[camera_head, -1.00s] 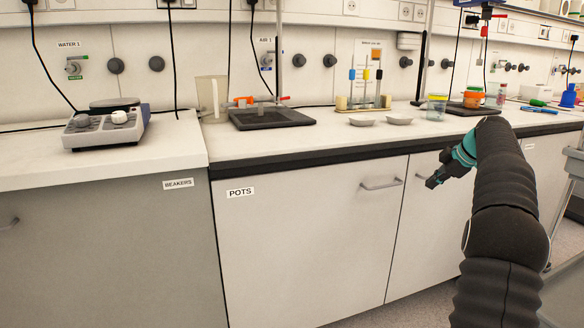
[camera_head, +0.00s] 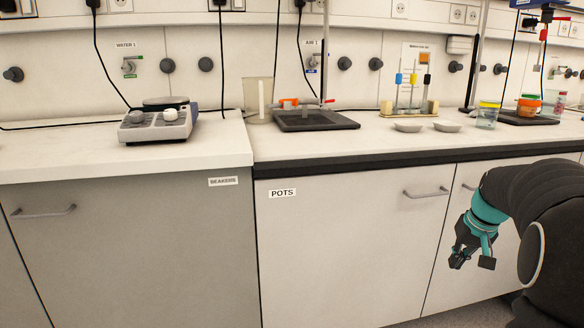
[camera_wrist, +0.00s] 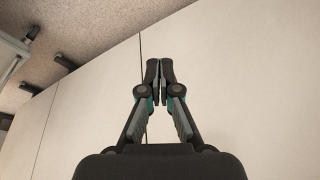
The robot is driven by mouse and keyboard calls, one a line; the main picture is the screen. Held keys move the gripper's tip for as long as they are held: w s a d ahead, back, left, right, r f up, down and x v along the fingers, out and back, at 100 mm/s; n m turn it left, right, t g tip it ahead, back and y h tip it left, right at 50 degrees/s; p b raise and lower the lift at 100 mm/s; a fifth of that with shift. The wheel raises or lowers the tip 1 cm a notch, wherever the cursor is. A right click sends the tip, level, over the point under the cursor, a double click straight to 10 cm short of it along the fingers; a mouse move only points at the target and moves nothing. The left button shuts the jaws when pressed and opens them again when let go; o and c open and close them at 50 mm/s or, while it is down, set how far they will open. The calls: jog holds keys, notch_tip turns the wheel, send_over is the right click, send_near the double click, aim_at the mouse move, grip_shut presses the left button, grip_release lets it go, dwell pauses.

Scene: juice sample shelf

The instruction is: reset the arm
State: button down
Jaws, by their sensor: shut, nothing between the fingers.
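My gripper (camera_head: 468,262) hangs at the right of the head view, in front of the white cupboard doors and below the worktop edge. It has black fingers and a teal wrist. In the wrist view, the gripper (camera_wrist: 159,72) has its fingertips together with nothing held between them. Behind the fingers the wrist view shows pale cupboard fronts (camera_wrist: 225,60) with a dark seam between two doors. My arm bends down from the right edge of the head view.
Door handles (camera_head: 427,193) stick out near my gripper. Speckled floor (camera_wrist: 105,22) shows in the wrist view.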

jog(key=s+a+n+t, duration=0.2)
jog(key=s+a, duration=2.1)
jog(key=s, duration=0.3)
jog(key=shift+r+n+h, duration=0.3)
jog(key=shift+r+n, duration=0.1)
jog(key=shift+s, duration=0.1)
